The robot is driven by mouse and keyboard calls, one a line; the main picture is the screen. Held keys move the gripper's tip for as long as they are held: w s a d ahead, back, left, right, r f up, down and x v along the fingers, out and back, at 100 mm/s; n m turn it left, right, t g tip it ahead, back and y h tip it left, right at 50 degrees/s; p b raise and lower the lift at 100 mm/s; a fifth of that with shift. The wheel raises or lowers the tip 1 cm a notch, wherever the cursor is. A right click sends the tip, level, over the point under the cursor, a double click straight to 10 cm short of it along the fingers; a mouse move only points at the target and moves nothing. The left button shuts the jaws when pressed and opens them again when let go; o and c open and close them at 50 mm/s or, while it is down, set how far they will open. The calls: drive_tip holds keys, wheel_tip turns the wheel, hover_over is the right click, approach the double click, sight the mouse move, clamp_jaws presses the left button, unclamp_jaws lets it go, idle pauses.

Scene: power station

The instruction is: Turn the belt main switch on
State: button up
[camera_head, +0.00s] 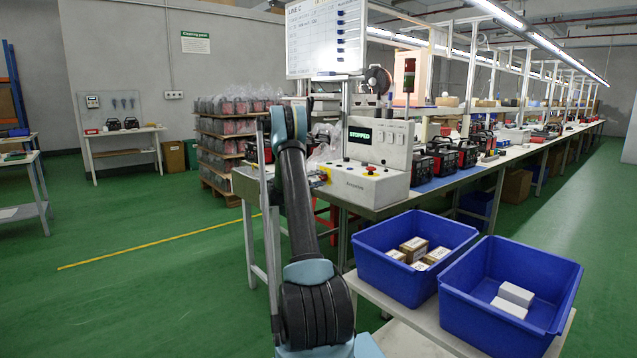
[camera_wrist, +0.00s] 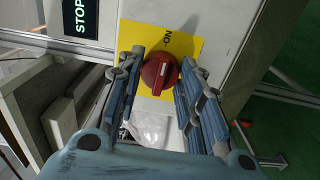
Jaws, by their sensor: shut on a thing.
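The belt main switch is a round red rotary knob (camera_wrist: 159,72) on a yellow plate (camera_wrist: 190,50), fixed to the end face of a pale control box. Its pale mark runs nearly up and down in the wrist view, tilted slightly. An ON label stands just above the knob. My gripper (camera_wrist: 161,76) has its fingers on the left and right of the knob, shut on it. In the head view the control box (camera_head: 377,187) shows a green STOPPED display (camera_head: 360,136).
A red push button (camera_head: 371,169) sits on the box's sloped panel. Two blue bins (camera_head: 396,281) (camera_head: 457,316) with small boxes stand in front of the long workbench (camera_head: 483,180). A clear plastic bag (camera_wrist: 150,127) lies below the switch. Green floor is free at left.

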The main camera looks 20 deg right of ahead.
drive_tip(key=shift+f, duration=0.15)
drive_tip(key=o, duration=1.1)
drive_tip(key=v, duration=1.2)
